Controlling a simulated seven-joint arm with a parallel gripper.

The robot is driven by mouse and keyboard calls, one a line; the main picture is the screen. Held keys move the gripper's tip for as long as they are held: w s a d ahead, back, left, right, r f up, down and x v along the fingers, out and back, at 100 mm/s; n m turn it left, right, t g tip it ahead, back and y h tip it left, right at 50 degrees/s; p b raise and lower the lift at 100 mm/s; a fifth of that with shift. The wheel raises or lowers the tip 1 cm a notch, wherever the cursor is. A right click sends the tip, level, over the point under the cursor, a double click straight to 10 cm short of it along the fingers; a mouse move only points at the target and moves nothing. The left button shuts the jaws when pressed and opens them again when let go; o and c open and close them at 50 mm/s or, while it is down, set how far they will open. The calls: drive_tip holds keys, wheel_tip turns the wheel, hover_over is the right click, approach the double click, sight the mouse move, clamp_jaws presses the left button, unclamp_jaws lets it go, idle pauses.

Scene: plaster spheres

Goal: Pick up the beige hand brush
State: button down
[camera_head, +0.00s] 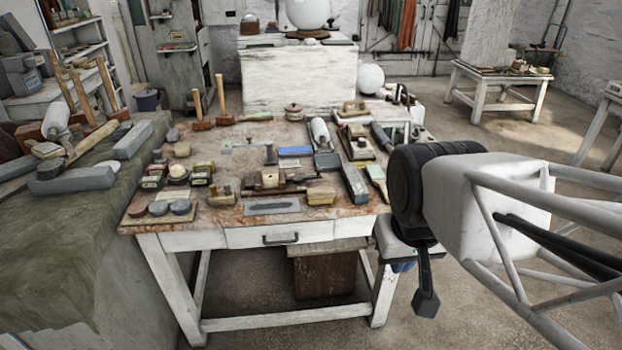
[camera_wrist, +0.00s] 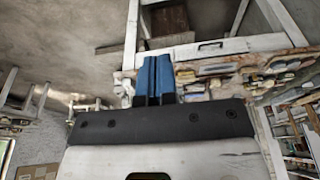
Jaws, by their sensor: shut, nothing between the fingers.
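A beige, rounded block that looks like the hand brush (camera_head: 321,196) lies near the front edge of the worktable (camera_head: 210,238), right of the middle, in the head view. Its bristles cannot be made out. My gripper (camera_head: 403,267) hangs off the table's front right corner, below tabletop height in the picture and apart from the brush. In the wrist view its blue fingers (camera_wrist: 154,62) are together and empty. The wrist view is turned over and shows the table's drawer and front edge beyond the fingers; I cannot single out the brush there.
The tabletop is crowded: a grey flat plate (camera_head: 271,205) lies left of the brush and a long grey stone block (camera_head: 354,183) right of it. Several mallets, tins and tools stand around. A green-topped bench (camera_head: 60,235) is at left. Open floor lies to the right.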

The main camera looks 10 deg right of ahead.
drive_tip(key=c, duration=1.8)
unclamp_jaws()
drive_tip(key=shift+c, duration=0.2)
drive_tip(key=o, duration=1.3)
drive_tip(key=m+g, duration=0.3)
drive_tip(key=m, duration=1.5)
hover_over(321, 190)
wheel_tip(321, 190, down, 16)
drive_tip(key=shift+s+d+r, duration=0.1)
drive_tip(key=shift+w+f, duration=0.2)
drive_tip(key=shift+f, duration=0.05)
drive_tip(key=shift+f, duration=0.1)
